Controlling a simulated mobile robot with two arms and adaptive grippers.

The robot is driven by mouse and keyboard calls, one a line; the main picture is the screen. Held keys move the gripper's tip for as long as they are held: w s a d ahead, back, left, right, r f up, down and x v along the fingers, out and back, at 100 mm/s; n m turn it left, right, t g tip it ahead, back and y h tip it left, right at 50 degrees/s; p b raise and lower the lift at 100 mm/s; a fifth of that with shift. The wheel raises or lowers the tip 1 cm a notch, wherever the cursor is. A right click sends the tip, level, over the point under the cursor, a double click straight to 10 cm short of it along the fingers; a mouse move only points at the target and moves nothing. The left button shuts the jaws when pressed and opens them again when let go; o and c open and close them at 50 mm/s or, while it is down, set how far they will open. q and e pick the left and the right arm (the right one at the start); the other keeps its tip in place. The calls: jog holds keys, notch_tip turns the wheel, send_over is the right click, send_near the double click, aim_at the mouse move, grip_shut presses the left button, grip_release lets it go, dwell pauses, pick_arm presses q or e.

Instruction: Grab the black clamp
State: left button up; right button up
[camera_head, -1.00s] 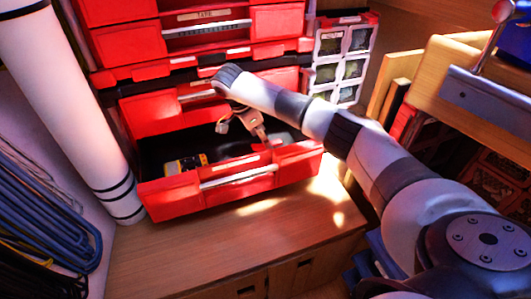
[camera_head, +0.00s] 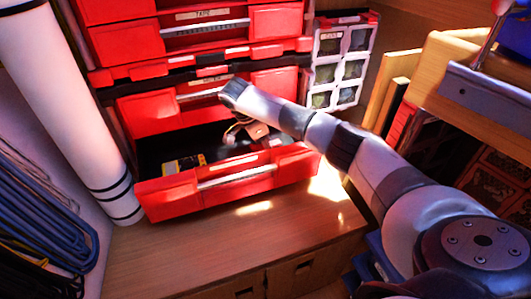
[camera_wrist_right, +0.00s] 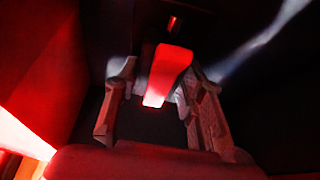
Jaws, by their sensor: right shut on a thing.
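My right gripper (camera_head: 264,143) is down inside the open red drawer (camera_head: 160,200), at its right half; its fingertips are largely hidden in the head view. In the right wrist view the gripper (camera_wrist_right: 157,75) has its two fingers on either side of a red-ended piece (camera_wrist_right: 167,75), shut on it. This piece seems to be part of the black clamp; its dark body merges with the dark drawer interior, so its outline is unclear. My left gripper is in neither view.
A yellow and black device (camera_head: 184,162) lies in the drawer's left half. Closed red drawers (camera_head: 205,35) rise above. A white roll (camera_head: 75,110) stands at left, a clear-fronted organizer (camera_head: 338,62) at right. The wooden top (camera_head: 200,250) in front is clear.

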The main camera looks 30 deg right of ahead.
grip_shut()
jog(key=shift+r, duration=0.1)
dwell(0.3)
